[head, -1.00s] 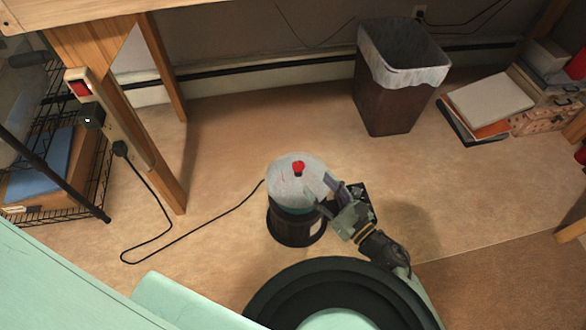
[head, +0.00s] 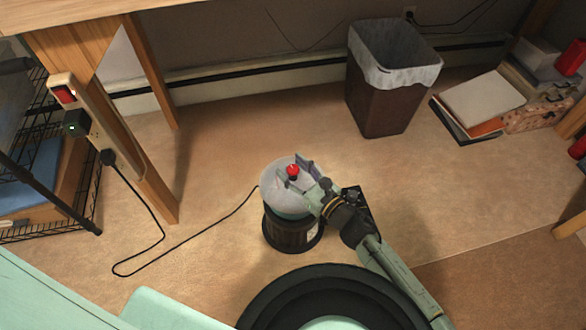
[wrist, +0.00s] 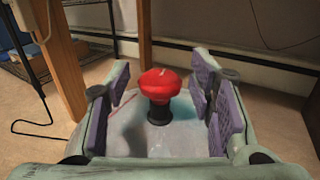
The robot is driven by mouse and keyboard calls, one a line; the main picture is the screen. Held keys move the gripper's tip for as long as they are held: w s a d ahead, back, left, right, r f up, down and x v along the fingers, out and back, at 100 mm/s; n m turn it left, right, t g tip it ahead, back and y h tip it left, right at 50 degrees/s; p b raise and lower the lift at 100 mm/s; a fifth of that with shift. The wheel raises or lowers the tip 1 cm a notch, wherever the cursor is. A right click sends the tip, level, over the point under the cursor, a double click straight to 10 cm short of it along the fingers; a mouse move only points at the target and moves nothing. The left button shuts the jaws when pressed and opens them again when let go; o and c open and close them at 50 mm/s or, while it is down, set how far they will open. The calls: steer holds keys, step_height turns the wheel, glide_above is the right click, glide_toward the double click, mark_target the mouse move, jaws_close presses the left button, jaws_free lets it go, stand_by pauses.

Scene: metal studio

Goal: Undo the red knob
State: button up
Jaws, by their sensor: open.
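The red knob (head: 292,170) stands upright on the pale round lid (head: 272,185) of a dark cylindrical machine (head: 291,231) on the floor. In the wrist view the red knob (wrist: 160,86) has a rounded top and a dark collar below it. My gripper (head: 294,172) reaches in from the lower right, low over the lid. Its fingers are open, one on each side of the knob. In the wrist view the purple finger pads of my gripper (wrist: 160,104) stand left and right of the knob, with a visible gap on both sides.
A black cord (head: 190,240) runs from the machine across the floor to a power strip (head: 95,125) on a wooden table leg. A lined waste bin (head: 385,100) stands behind. Books and boxes (head: 490,100) lie at the right. The floor left of the machine is mostly clear.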

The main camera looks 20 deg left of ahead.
jaws_close()
stand_by(0.8)
